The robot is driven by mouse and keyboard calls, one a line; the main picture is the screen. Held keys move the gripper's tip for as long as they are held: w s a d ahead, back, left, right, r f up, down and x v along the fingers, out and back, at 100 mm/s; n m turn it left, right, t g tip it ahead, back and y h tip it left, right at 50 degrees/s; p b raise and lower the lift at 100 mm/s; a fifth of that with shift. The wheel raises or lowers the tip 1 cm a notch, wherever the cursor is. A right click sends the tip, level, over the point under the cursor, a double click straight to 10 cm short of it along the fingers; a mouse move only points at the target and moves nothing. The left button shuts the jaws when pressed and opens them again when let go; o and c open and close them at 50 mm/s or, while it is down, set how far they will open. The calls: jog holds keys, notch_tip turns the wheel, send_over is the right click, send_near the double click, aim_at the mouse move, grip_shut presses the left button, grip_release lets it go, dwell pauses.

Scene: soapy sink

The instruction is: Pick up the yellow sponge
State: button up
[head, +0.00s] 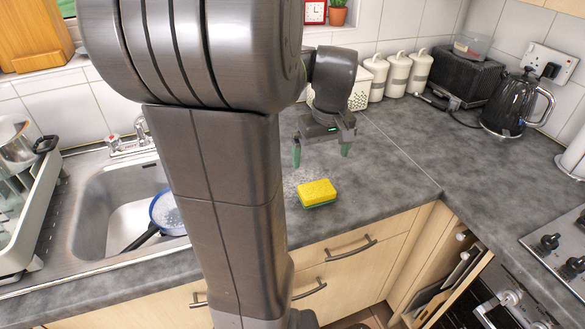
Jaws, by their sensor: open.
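The yellow sponge (317,192) lies flat on the grey worktop near its front edge, to the right of the sink. It has a green underside. My gripper (322,157) hangs above the worktop, behind and above the sponge in the picture. Its two green-tipped fingers point down and are spread apart with nothing between them. The fingers do not touch the sponge. My arm hides part of the sink and worktop to the left.
The sink (95,215) at the left holds a blue-rimmed pan (166,212). White canisters (397,75), a black kettle (508,105) and a black toaster (466,75) stand at the back right. The worktop (395,150) right of the sponge is clear.

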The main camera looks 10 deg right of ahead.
aim_at(317, 188)
jog(key=f, duration=0.4)
jog(key=w+f, duration=0.1)
jog(key=f, duration=0.8)
jog(key=shift+w+d+f+p, duration=0.1)
jog(key=shift+w+f+p, duration=0.2)
jog(key=shift+w, duration=0.1)
jog(key=c, duration=0.9)
